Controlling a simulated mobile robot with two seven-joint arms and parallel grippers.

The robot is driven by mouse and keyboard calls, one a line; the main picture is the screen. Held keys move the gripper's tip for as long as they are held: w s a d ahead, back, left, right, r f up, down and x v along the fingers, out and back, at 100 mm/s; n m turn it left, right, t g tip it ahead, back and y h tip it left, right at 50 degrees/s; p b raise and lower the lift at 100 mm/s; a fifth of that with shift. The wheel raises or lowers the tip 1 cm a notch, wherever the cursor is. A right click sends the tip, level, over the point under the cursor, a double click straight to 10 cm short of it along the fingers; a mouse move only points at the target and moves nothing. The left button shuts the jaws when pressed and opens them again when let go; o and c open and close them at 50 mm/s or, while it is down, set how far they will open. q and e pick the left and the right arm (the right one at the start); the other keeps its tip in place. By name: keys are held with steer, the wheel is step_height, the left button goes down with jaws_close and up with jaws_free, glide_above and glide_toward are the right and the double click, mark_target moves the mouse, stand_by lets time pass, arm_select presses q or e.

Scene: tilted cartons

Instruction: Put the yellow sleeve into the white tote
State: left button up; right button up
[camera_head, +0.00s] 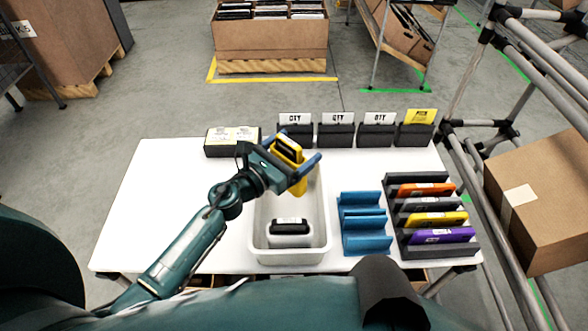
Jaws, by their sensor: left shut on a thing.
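The yellow sleeve (298,186) is held in my left gripper (287,168), which is shut on it. The sleeve is upright or nearly so, with a dark face near its top, and the gripper covers its middle. The white tote (263,250) stands on the white table just below the gripper. The sleeve is over the far part of the tote; I cannot tell how far its lower end is from the tote floor. A grey-white item with a black top (290,233) sits in the near part of the tote. My right gripper is out of view.
A blue slotted rack (364,244) stands right of the tote. A dark rack (440,251) beside it holds orange, grey, yellow and purple sleeves. The table's left side (150,195) is clear.

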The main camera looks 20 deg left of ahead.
arm_select(q)
step_height(320, 180, down, 3)
steer(key=shift+r+b, duration=0.1)
steer(key=shift+b, duration=0.55)
steer(key=shift+f, duration=0.35)
steer(key=shift+f+b, duration=0.6)
steer(key=shift+b, duration=0.2)
steer(key=o, duration=1)
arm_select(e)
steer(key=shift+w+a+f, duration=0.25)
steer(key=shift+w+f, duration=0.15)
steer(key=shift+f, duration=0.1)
arm_select(q)
steer(key=shift+o, duration=0.2)
